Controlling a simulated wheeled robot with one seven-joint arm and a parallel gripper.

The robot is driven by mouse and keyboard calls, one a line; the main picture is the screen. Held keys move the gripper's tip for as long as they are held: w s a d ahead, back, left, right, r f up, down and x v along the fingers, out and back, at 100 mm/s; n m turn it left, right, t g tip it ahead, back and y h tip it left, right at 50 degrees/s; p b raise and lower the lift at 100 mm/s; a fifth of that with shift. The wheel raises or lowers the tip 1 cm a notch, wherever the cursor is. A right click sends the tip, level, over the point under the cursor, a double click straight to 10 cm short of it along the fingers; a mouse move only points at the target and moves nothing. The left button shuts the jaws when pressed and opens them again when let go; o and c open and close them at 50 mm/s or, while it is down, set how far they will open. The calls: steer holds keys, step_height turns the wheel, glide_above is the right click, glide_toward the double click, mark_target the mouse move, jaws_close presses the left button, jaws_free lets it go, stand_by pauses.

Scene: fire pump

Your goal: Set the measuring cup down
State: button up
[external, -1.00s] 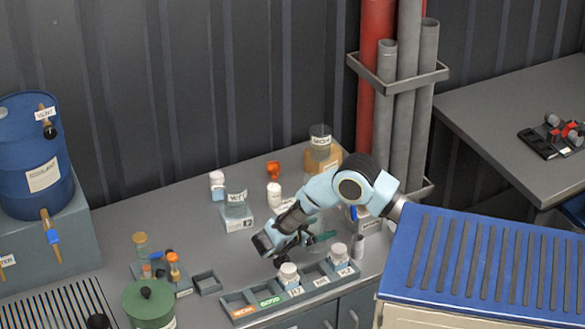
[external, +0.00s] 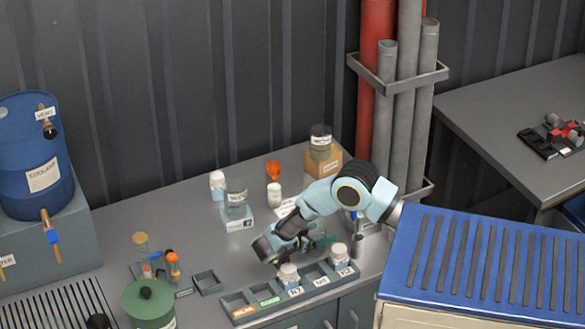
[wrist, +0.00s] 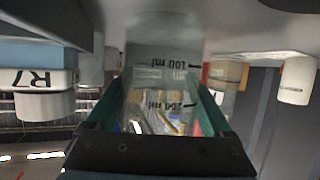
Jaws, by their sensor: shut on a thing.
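The measuring cup (wrist: 163,70) is clear, with black 100 ml and 200 ml marks, and fills the middle of the wrist view. My gripper (wrist: 160,98) is shut on it, with a green finger on each side. In the external view my gripper (external: 318,240) is low over the grey bench (external: 185,222), just behind the compartment tray (external: 238,298). The cup is mostly hidden there by my arm and fingers. I cannot tell whether its base touches the bench.
White-lidded jars (external: 289,275) stand in the tray close in front of my gripper. A glass vessel (external: 236,197) on a labelled block and a white bottle (external: 274,194) stand behind. A small grey cup (external: 357,245) is to the right.

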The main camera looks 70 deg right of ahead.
steer(key=shift+f, duration=0.3)
steer(key=o, duration=1.1)
steer(key=shift+r, duration=0.1)
